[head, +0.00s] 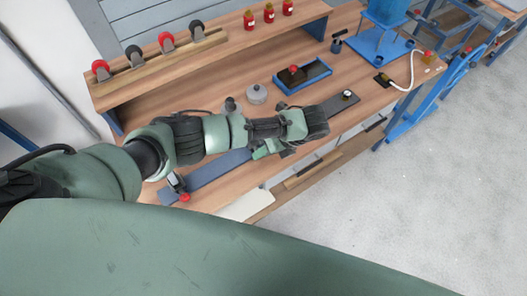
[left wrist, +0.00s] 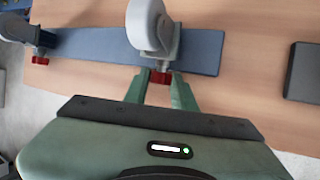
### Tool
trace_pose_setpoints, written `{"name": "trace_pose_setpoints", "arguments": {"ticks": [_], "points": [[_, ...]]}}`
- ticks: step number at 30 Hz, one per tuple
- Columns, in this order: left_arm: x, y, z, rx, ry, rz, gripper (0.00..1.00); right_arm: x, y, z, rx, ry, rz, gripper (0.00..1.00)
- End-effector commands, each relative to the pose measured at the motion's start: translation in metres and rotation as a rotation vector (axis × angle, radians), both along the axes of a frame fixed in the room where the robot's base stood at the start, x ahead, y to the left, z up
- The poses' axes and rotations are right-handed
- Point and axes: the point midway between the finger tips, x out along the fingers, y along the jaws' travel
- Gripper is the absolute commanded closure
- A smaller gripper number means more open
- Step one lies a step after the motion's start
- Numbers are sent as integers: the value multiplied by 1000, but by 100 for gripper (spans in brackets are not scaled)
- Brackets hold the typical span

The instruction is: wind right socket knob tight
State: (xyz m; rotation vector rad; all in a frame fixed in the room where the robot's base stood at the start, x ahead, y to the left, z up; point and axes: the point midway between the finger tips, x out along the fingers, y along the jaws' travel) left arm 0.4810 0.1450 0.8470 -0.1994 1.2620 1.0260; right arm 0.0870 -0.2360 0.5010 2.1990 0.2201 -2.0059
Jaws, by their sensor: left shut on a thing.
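A blue-grey bar (head: 215,170) lies along the bench's front and also shows in the left wrist view (left wrist: 95,46). Its right socket (left wrist: 165,45) carries a pale wheel-like part (left wrist: 146,22). The right socket's red knob (left wrist: 161,77) faces my left gripper (left wrist: 161,88), whose green fingers are shut on it. In the head view my left gripper (head: 264,151) is over the bar, and my arm hides the right socket and knob. The left socket (head: 177,182) with its red knob (head: 184,197) stands at the bar's left end. My right gripper is not in view.
A dark strip (head: 338,106) with a white-topped part lies right of my left gripper. Behind are a blue tray (head: 318,73), a round grey weight (head: 256,94) and a shelf (head: 235,47) with red and black wheels and red bottles. Grey floor lies in front.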

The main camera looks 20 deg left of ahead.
Motion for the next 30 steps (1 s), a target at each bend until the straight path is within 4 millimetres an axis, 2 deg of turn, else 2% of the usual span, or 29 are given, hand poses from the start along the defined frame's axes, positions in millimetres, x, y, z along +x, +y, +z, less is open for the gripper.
{"name": "trace_pose_setpoints", "arguments": {"ticks": [7, 8, 10, 22, 30], "points": [[1, 0, 0, 1, -2, -2, 100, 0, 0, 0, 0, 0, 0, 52], [1, 0, 0, 1, -2, -2, 71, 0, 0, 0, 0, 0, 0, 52], [1, 0, 0, 2, -3, -1, 52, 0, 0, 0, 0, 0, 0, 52], [1, -4, 5, -2, -3, -2, 52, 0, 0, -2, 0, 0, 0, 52], [4, -27, 41, -3, -4, -2, 52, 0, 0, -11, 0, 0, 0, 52]]}}
